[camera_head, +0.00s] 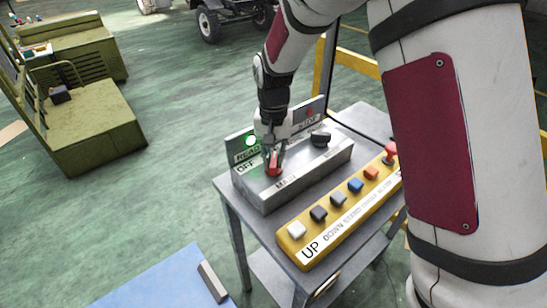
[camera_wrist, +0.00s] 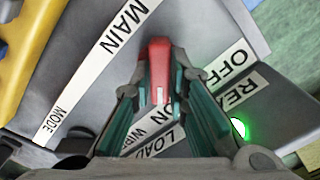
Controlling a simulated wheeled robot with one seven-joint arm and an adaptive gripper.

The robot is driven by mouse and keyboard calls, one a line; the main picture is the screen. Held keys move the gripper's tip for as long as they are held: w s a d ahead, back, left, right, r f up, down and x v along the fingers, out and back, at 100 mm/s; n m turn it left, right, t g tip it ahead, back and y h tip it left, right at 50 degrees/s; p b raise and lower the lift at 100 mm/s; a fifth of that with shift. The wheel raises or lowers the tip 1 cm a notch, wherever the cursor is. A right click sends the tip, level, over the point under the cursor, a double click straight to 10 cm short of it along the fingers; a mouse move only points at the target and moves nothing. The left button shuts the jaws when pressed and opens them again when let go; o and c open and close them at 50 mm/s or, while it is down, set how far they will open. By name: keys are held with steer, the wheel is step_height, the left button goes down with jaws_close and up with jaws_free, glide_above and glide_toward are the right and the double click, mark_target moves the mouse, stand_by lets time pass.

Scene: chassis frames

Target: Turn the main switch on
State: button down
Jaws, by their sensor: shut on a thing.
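The main switch is a red handle (camera_head: 274,167) on top of a grey control box (camera_head: 312,172), near the labels MAIN and OFF. In the wrist view the red handle (camera_wrist: 158,52) stands between the two green-padded fingers of my gripper (camera_wrist: 163,80). My gripper (camera_head: 271,148) reaches down from above and is shut on the handle. The ON label is partly hidden by a finger in the wrist view. I cannot tell exactly which label the handle points to. A green lamp (camera_head: 250,141) glows beside the READY label, and it also shows in the wrist view (camera_wrist: 238,127).
A dark mode knob (camera_head: 320,138) sits farther right on the box. A yellow panel (camera_head: 342,207) with several coloured buttons and a red knob stands in front of it on the grey table (camera_head: 229,190). My arm covers the right side.

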mark_target(274, 160)
steer(key=c, duration=1.6)
jaws_free()
steer(key=shift+o, duration=0.2)
step_height(274, 160, up, 12)
steer(key=shift+d+r, duration=0.1)
steer(key=s+d+r+n+t, duration=0.1)
steer(key=s+d+r+t, duration=0.2)
steer(key=s+d+r, duration=0.85)
steer(key=s+d+f+n+t, duration=0.1)
steer(key=s+d+f+t, duration=0.1)
steer(key=s, duration=1.2)
steer(key=shift+s+d, duration=0.35)
steer(key=shift+s, duration=0.05)
